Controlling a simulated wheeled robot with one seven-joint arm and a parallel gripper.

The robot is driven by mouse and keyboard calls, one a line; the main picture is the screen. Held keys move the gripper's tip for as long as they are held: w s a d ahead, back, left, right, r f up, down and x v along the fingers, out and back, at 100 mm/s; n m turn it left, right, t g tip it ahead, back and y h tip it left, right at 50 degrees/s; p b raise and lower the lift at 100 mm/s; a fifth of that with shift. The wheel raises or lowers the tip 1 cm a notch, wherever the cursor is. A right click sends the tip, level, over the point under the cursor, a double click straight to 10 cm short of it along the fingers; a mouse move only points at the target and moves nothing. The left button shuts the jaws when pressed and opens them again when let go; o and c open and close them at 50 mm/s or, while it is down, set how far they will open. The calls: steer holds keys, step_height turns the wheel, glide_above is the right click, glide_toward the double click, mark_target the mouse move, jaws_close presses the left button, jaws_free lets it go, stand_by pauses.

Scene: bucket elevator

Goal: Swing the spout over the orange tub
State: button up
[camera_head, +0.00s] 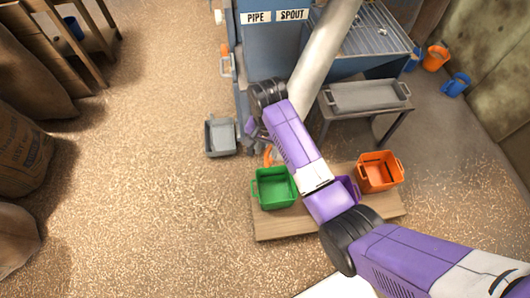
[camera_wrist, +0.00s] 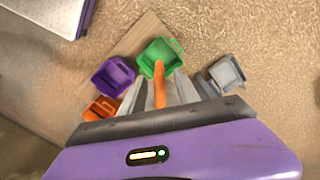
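The orange tub (camera_head: 380,172) stands at the right end of a low wooden board; part of it shows in the wrist view (camera_wrist: 100,108). A thick pale pipe (camera_head: 322,48) slopes down from the blue machine and passes behind my arm. Which part is the spout I cannot tell, as my arm hides the pipe's lower end. An orange bar (camera_wrist: 159,85), perhaps a handle, lies between my gripper's fingers (camera_wrist: 168,88). The fingers look apart, with small gaps beside the bar. In the head view my gripper (camera_head: 262,148) is above and left of the green tub.
A green tub (camera_head: 274,187) and a partly hidden purple tub (camera_head: 349,188) share the wooden board (camera_head: 285,226) with the orange one. A grey tub (camera_head: 220,136) stands on the floor to the left. A grey bench (camera_head: 365,97) stands behind.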

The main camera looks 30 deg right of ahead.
mark_target(266, 161)
steer(key=shift+d+f+b, duration=0.1)
steer(key=shift+f+b, duration=0.2)
steer(key=shift+f, duration=3.55)
jaws_close()
steer(key=shift+r, duration=0.1)
